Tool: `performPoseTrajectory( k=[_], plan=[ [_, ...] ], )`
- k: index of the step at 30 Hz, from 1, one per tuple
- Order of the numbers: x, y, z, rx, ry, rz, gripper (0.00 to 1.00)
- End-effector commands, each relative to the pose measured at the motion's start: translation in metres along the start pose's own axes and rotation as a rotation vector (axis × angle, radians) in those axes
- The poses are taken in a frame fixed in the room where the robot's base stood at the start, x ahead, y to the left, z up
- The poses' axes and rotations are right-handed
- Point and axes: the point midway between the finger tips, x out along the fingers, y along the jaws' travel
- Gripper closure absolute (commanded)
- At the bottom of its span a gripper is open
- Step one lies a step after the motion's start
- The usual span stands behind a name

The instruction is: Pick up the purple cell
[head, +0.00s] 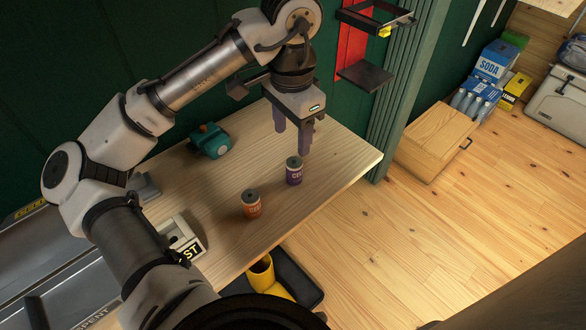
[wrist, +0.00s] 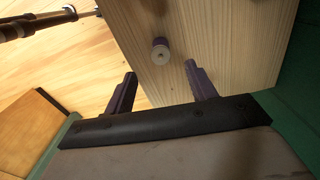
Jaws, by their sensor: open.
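The purple cell (head: 294,172) is a small labelled can with a grey top, standing upright on the wooden table (head: 335,160). In the wrist view the purple cell (wrist: 160,52) shows its pale end, beyond the fingertips and between their lines. My gripper (head: 292,140) is open and empty, its two purple fingers pointing down above and behind the cell, apart from it. In the wrist view my gripper (wrist: 160,70) shows both fingers spread, with nothing between them.
An orange cell (head: 251,204) stands left of and nearer than the purple one. A teal device (head: 210,140) sits at the table's back. A white holder (head: 182,240) stands at the left. Yellow boots (head: 265,278) are on a dark tray below the table edge.

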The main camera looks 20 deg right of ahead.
Motion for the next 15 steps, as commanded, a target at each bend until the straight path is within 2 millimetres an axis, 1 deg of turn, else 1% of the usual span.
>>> performPoseTrajectory(
  k=[1,4,6,11,15],
  plan=[
    [0.011,0.001,0.000,0.002,0.000,0.004,0.44],
    [0.027,0.001,0.000,0.001,0.001,0.004,0.44],
    [0.034,0.001,0.000,0.002,0.001,0.001,0.44],
    [0.043,0.001,-0.001,0.002,0.002,0.000,0.44],
    [0.059,0.002,-0.004,0.002,0.002,0.004,0.44]
  ],
)
